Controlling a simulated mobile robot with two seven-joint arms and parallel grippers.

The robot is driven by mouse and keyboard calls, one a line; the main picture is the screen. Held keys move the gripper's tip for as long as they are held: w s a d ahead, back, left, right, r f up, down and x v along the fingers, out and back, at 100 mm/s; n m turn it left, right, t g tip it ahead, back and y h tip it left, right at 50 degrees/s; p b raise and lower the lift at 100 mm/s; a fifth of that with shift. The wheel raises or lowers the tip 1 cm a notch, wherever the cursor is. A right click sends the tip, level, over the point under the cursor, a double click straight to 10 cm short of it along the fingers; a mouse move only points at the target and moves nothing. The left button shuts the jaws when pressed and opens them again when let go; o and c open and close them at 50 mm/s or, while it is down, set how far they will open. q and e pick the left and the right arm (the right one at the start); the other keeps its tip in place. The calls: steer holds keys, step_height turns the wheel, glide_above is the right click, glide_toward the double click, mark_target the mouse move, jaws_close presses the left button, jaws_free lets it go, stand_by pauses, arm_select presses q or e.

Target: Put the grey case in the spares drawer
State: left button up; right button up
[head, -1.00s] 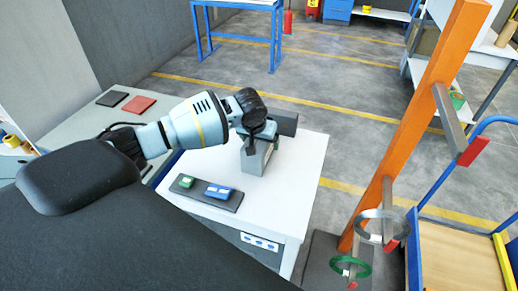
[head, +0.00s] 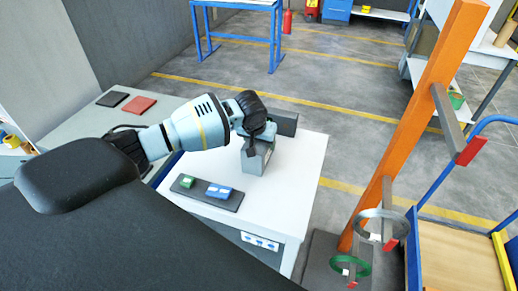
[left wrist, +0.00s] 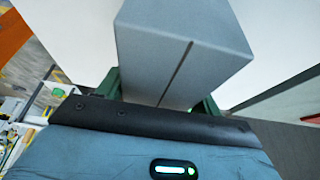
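A grey case (head: 257,160) stands upright on the white-topped bench (head: 296,165). My left gripper (head: 258,144) reaches down onto its top from the left. In the left wrist view the case (left wrist: 180,48) fills the gap between the two green fingers, which lie against its sides, so the left gripper (left wrist: 160,98) looks shut on it. A dark seam runs along the case's near face. A drawer front (head: 260,241) with a white and blue label shows under the bench top; it looks closed. My right gripper is out of view.
A dark tray (head: 206,199) with a green block (head: 187,181) and a blue block (head: 219,191) lies near the bench's front left. A dark grey box (head: 284,122) sits behind the case. An orange post (head: 418,120) with hanging coils stands to the right.

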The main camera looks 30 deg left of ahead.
arm_select(q)
steer(key=shift+r, duration=0.1)
steer(key=c, duration=1.1)
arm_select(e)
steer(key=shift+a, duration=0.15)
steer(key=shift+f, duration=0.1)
arm_select(q)
steer(key=shift+r, duration=0.2)
step_height(320, 180, up, 4)
steer(key=shift+w+f, duration=0.1)
steer(key=shift+f, duration=0.05)
steer(key=s+d, duration=0.3)
steer(key=d, duration=0.1)
steer(key=s+d+r+p, duration=0.1)
steer(key=s+d, duration=0.6)
steer(key=d, duration=0.1)
steer(key=shift+s+r, duration=0.2)
steer(key=shift+s, duration=0.15)
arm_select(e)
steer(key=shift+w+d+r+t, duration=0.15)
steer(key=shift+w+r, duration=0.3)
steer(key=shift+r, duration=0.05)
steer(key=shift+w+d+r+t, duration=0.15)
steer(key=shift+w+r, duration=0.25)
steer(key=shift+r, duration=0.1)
